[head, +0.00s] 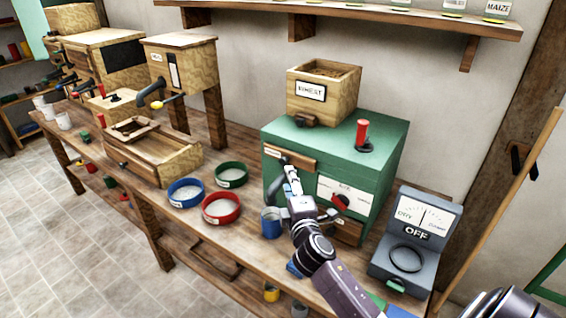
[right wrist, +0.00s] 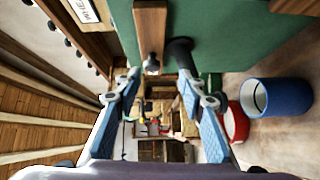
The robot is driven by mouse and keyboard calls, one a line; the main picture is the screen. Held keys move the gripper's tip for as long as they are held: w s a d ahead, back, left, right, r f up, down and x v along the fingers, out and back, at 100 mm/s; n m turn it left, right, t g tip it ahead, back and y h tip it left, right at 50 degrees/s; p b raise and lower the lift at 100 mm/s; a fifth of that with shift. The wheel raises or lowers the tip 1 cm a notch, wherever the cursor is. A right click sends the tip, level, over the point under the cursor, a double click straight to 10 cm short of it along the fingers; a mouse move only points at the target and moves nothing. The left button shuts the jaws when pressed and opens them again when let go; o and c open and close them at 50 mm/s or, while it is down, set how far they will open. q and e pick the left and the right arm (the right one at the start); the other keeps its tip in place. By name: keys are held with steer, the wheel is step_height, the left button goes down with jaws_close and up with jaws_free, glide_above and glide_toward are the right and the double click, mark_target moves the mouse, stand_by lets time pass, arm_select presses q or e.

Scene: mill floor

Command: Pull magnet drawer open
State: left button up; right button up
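The magnet drawer appears to be the narrow wooden front (head: 300,163) high on the green machine (head: 385,160). It looks shut, roughly flush with the machine's face. In the right wrist view the wooden front (right wrist: 150,25) carries a small dark knob (right wrist: 152,66). My right gripper (head: 288,172) is just in front of this face. In its wrist view the two blue-padded fingers (right wrist: 157,85) are spread, with the knob between and just beyond the tips, apparently untouched. A black spout (right wrist: 180,50) is close to one fingertip. My left gripper is not in view.
A wheat hopper box (head: 330,100) and red-handled lever (head: 362,132) top the machine. A red knob (head: 341,202) is on its front. A blue cup (head: 271,223), colored bowls (head: 221,208) and a meter (head: 415,240) stand on the bench nearby. An open wooden tray (head: 150,150) is left.

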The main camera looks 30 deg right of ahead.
mark_target(283, 164)
steer(key=shift+n, duration=0.4)
steer(key=shift+r+p+x, duration=0.2)
steer(key=shift+x, duration=1.25)
steer(key=shift+r+p+x, duration=0.15)
steer(key=shift+r+x, duration=0.1)
steer(key=shift+x, duration=1.2)
steer(key=shift+r+p+x, duration=0.2)
steer(key=shift+x, duration=1.25)
steer(key=shift+a, duration=0.1)
jaws_close()
